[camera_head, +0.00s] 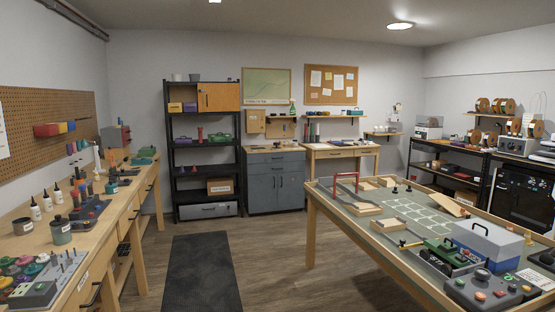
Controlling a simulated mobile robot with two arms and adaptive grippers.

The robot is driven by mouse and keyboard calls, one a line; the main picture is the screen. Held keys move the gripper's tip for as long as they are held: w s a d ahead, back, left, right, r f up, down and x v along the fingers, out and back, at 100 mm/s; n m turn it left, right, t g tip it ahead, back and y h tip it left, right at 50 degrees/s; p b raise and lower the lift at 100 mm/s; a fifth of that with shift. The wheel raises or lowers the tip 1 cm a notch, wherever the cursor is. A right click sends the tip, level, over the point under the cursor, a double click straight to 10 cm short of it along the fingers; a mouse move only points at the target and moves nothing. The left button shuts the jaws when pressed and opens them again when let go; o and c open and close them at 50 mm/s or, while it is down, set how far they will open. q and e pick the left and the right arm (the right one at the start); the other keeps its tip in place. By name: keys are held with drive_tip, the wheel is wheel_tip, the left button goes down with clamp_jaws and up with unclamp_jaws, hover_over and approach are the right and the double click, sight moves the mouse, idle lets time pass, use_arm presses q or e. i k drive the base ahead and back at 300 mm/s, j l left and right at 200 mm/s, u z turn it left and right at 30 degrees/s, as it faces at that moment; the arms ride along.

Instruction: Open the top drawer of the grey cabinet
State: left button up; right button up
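The grey cabinet (276,183) stands against the back wall, between the black shelf and a wooden desk. It has a wooden top, a wide top drawer (275,157) with a dark handle, and two doors below. The top drawer looks shut, its front flush with the cabinet. The cabinet is across the room from me. Neither of my grippers shows in the head view.
A dark mat (201,273) lies on the open wood floor leading toward the cabinet. A long workbench (112,222) runs along the left. A large table with a raised rim (311,190) fills the right. A black shelf (173,160) stands left of the cabinet.

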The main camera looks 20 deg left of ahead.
sight(252, 158)
drive_tip(key=i+j+u, duration=0.2)
drive_tip(key=i, duration=0.2)
drive_tip(key=i+u, duration=0.2)
drive_tip(key=i, duration=0.15)
drive_tip(key=i+j+u, duration=0.1)
drive_tip(key=i+u, duration=0.2)
drive_tip(key=i, duration=7)
drive_tip(key=l, duration=0.1)
